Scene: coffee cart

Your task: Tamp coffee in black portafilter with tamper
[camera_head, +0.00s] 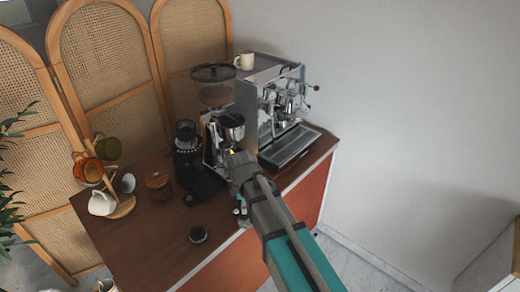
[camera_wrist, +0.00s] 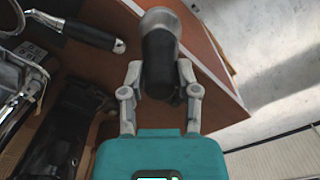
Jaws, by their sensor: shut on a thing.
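My gripper (camera_wrist: 160,85) is shut on a dark, rounded handle with a greyish end, which looks like the tamper (camera_wrist: 160,50). In the wrist view it is held between the two grey fingers, above the counter near its edge. A black handle with a silver tip (camera_wrist: 92,36), probably the black portafilter's, lies at the upper left, apart from my gripper.
The espresso machine (camera_head: 285,125) stands at the counter's back right, with a grinder (camera_head: 215,90) beside it. A smaller black grinder (camera_head: 187,150), a wooden canister (camera_head: 158,185) and a mug stand (camera_head: 122,208) are to the left.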

